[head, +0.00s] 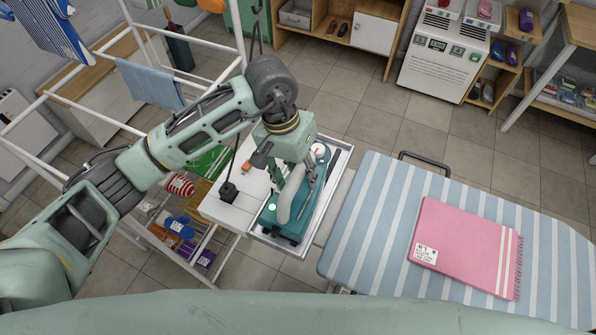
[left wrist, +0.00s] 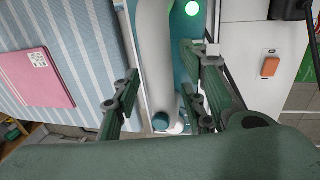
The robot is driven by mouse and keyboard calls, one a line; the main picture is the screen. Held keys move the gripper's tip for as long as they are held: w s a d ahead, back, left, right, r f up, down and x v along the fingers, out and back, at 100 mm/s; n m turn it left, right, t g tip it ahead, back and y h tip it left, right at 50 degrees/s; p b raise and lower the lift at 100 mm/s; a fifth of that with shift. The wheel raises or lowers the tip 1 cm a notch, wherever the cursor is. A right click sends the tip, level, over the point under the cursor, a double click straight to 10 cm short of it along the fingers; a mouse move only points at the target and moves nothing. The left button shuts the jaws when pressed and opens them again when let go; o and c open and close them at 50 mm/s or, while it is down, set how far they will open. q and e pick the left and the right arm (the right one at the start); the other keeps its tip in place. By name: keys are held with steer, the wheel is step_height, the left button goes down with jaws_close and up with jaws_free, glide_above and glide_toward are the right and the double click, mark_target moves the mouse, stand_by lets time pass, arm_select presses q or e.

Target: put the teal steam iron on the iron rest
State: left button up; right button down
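The teal steam iron (head: 283,226) with its pale grey handle (head: 292,192) is within the outline of the metal-rimmed iron rest (head: 329,198), beside the ironing board. My left gripper (head: 290,172) is over the iron and hides part of it. In the left wrist view the handle (left wrist: 155,55) runs between the fingers of the left gripper (left wrist: 163,100). The fingers are spread, with gaps on both sides of the handle. A green light (left wrist: 192,8) glows on the iron. Whether the iron's base touches the rest all round is hidden. My right gripper is not in view.
A white surface (head: 235,212) with a black plug and a lower rack of goods is left of the rest. A drying rack (head: 120,125) stands behind my left arm.

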arm_select(q)
steer(key=shift+r, duration=0.2)
step_height(320, 180, up, 12)
steer(key=w+a+b, duration=0.1)
steer(key=a+b, duration=0.1)
steer(key=b, duration=0.2)
steer(key=shift+f+b, duration=0.2)
steer(key=shift+b, duration=0.1)
steer(key=shift+a, duration=0.1)
